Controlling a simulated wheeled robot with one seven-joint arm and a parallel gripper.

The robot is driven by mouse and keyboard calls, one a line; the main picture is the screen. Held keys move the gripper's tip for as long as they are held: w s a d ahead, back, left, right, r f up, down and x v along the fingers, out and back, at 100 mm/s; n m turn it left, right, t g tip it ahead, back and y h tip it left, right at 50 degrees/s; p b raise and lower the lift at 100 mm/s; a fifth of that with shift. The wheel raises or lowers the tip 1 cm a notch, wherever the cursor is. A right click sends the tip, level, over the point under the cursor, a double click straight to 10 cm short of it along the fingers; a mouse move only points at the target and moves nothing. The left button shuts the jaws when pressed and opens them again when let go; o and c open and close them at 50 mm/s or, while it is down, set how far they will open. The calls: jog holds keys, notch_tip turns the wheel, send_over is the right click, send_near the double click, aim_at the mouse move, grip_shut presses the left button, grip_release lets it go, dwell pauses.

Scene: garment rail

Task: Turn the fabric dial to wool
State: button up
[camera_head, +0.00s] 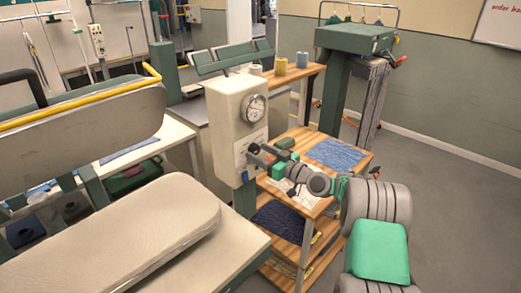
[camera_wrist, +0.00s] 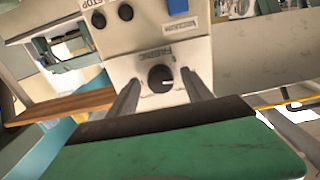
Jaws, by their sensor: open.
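The fabric dial (camera_wrist: 159,77) is a round black knob on a cream control panel (camera_wrist: 120,38), in the middle of the wrist view. A pale mark on the knob points roughly right in that view. My gripper (camera_wrist: 161,84) is open, with one finger on each side of the dial. I cannot tell whether either finger touches it. In the head view my gripper (camera_head: 256,158) is at the lower front of the cream control box (camera_head: 226,118) and hides the dial.
A round gauge (camera_head: 254,108) sits above my gripper on the box. A wooden shelf unit (camera_head: 350,172) with folded blue cloth (camera_head: 336,153) stands close beside my arm. A padded pressing board (camera_head: 130,235) fills the lower left. Grey floor is clear at the right.

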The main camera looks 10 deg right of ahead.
jog(key=shift+c, duration=0.4)
grip_shut()
